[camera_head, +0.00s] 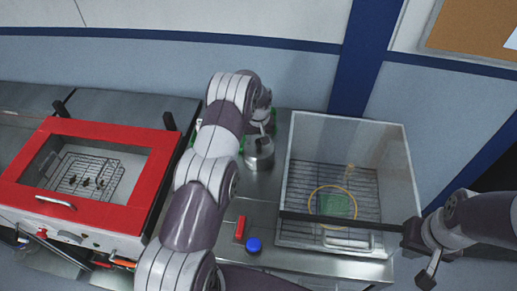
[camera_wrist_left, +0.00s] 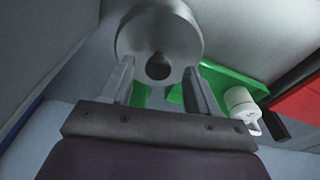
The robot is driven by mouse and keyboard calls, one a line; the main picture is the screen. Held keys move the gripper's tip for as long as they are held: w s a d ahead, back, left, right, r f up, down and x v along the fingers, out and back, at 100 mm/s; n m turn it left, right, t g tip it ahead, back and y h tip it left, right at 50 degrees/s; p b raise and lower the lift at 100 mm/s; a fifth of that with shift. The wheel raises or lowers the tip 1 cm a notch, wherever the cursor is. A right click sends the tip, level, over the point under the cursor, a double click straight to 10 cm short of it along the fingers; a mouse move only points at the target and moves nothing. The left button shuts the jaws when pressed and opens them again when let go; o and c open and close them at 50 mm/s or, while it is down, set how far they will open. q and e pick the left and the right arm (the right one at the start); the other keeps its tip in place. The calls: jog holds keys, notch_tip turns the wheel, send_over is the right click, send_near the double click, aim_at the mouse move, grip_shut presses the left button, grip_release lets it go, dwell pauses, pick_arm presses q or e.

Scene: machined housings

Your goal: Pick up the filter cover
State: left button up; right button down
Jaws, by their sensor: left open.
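A grey metal round part, which looks like the filter cover (camera_head: 259,155), stands on the metal counter left of the clear box. In the left wrist view the grey round part (camera_wrist_left: 150,22) shows a dark hole and fills the top middle. My left gripper (camera_head: 262,122) is above it, pointing down at it. In the left wrist view my left gripper (camera_wrist_left: 160,78) is open, with one finger at each side of the part's near end. I cannot tell whether the fingers touch it. My right gripper (camera_head: 424,252) is by the box's front right corner; its jaw state is unclear.
A clear box (camera_head: 390,150) with a wire rack and a yellow ring (camera_head: 333,187) stands right of centre. A red-framed case (camera_head: 110,128) stands at left. A blue cap (camera_head: 254,245) and red block (camera_head: 240,227) lie in front. A green item (camera_wrist_left: 232,80) and white bottle (camera_wrist_left: 240,103) are close by.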

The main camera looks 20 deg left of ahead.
pick_arm(q)
jog(key=shift+d, duration=0.1)
jog(key=shift+c, duration=1.2)
jog(key=shift+d, duration=0.1)
grip_shut()
